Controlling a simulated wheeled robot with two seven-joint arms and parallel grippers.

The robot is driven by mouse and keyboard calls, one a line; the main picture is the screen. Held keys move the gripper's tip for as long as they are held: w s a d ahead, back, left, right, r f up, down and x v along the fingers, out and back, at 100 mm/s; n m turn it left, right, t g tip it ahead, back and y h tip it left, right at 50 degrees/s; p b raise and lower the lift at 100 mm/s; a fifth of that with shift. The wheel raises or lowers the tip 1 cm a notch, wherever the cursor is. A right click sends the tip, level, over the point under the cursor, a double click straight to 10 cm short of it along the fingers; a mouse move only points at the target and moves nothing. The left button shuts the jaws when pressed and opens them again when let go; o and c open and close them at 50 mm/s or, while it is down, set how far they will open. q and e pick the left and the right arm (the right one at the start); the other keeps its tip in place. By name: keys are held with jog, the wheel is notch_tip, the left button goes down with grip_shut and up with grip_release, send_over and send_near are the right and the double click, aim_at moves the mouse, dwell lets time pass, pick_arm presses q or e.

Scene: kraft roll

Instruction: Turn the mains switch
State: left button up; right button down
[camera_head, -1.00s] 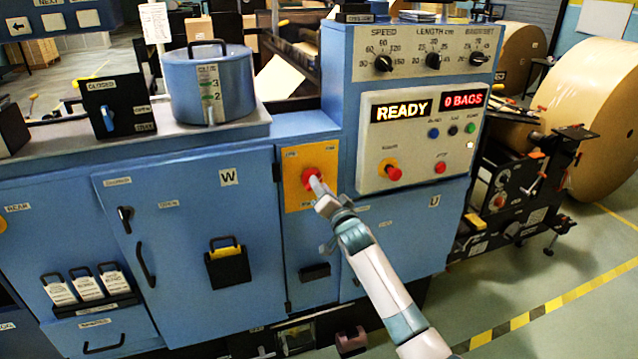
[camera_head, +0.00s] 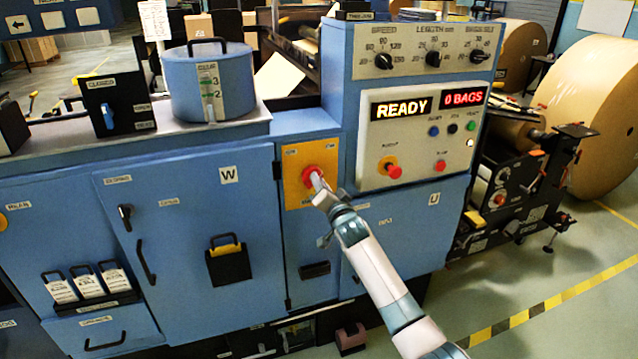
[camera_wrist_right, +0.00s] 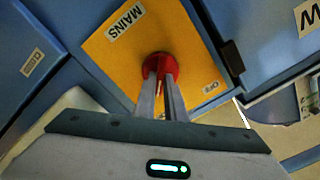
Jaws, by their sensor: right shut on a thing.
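The mains switch is a red rotary knob (camera_head: 310,177) on a yellow plate (camera_head: 299,195) on the blue machine front. In the right wrist view the red knob (camera_wrist_right: 160,66) sits on the yellow plate (camera_wrist_right: 118,68), which bears a MAINS label and an OFF label. My right gripper (camera_head: 317,183) is at the knob, its two fingers closed on the knob's handle; the fingers (camera_wrist_right: 161,85) also show in the right wrist view. They hide the handle, so its exact angle cannot be told. My left gripper is not in view.
The control panel (camera_head: 420,130) right of the switch shows READY and 0 BAGS. A door handle (camera_head: 146,262) and a black holder (camera_head: 228,265) stick out on the left. A blue pot (camera_head: 207,85) stands on the ledge above. Open floor lies at the lower right.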

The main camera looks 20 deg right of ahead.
jog(key=shift+n, duration=0.4)
jog(key=n, duration=1.1)
jog(key=a+n+p, duration=0.1)
jog(key=n, duration=0.5)
dwell(0.3)
jog(key=c, duration=1.8)
grip_release()
jog(key=shift+s, duration=0.1)
